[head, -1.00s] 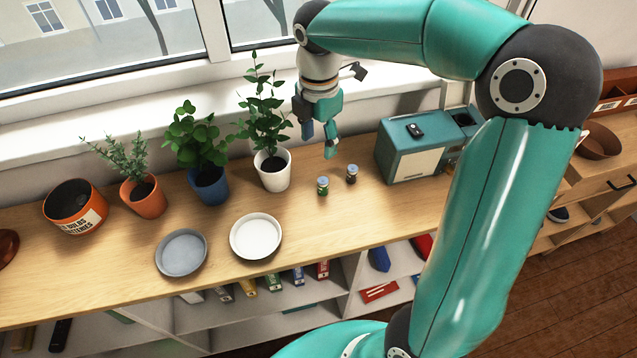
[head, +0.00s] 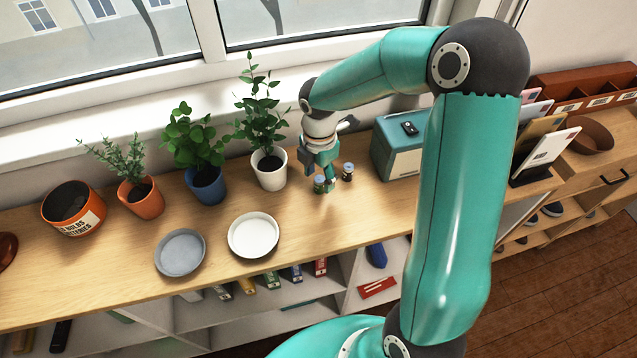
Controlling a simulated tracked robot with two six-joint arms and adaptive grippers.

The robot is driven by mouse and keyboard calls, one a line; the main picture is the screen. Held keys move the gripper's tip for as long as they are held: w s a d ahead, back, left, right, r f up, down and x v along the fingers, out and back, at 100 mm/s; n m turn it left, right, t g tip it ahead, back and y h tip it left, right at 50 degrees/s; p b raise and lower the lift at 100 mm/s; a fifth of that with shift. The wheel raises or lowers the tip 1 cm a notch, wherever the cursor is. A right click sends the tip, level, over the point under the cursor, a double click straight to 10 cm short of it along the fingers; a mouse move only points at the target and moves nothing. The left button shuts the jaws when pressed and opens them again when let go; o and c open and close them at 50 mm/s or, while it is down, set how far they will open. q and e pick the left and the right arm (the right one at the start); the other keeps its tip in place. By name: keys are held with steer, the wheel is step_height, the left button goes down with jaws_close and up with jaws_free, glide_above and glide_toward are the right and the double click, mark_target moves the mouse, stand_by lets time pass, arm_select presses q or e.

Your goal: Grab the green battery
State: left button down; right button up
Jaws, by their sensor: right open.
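The green battery (head: 319,186) stands upright on the wooden counter, partly hidden by my gripper. My right gripper (head: 321,184) is open and pointed down, with its fingers low around or just beside the green battery; I cannot tell whether they touch it. A second small battery (head: 347,172), dark with a pale top, stands just to the right of the gripper. My left gripper is not in view.
A potted plant in a white pot (head: 270,170) stands close left of the gripper. A teal box (head: 399,150) stands to the right. A white saucer (head: 253,235) and a grey saucer (head: 180,253) lie at front left. The counter in front of the gripper is clear.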

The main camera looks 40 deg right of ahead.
jaws_close()
stand_by(0.3)
